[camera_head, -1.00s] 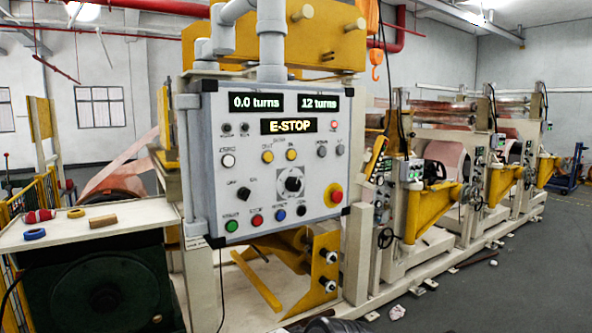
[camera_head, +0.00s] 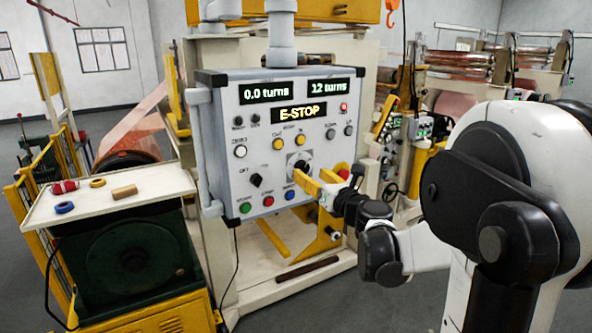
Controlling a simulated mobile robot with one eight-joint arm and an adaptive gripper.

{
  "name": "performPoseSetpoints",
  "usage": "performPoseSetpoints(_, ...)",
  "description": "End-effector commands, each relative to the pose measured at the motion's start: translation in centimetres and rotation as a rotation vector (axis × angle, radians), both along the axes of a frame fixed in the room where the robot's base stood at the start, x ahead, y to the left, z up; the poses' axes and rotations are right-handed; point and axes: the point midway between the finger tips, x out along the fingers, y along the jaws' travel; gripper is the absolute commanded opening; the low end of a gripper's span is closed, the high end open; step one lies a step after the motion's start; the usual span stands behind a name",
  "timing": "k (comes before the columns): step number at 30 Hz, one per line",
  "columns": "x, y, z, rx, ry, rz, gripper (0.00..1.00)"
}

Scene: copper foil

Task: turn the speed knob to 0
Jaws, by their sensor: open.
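The grey control panel (camera_head: 222,116) faces me with lit displays that read "0.0 turns", "12 turns" and "E-STOP". A black rotary knob (camera_head: 301,167) on a pale square plate, probably the speed knob, is at the panel's lower right. Its label and pointer are too small to read. My gripper (camera_head: 308,180), with yellow fingers, is open in front of the panel, just below and right of this knob. One finger overlaps the knob's lower edge in the picture; I cannot tell whether they touch. The gripper partly hides the red emergency-stop button (camera_head: 343,174).
A white-topped bench (camera_head: 150,203) with tape rolls stands at the left. A pipe (camera_head: 200,165) runs down the panel's left edge.

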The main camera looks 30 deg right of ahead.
Motion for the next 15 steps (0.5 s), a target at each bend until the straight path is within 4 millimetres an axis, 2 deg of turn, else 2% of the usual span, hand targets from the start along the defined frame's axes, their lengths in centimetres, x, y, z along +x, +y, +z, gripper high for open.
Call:
performPoseSetpoints(3,2.0,0.0,0.0,-0.001,0.001,0.002,0.57)
performPoseSetpoints(6,3.0,-0.1,0.0,-0.001,0.001,0.001,0.57)
performPoseSetpoints(15,3.7,-0.1,0.0,-0.002,0.001,0.000,0.57)
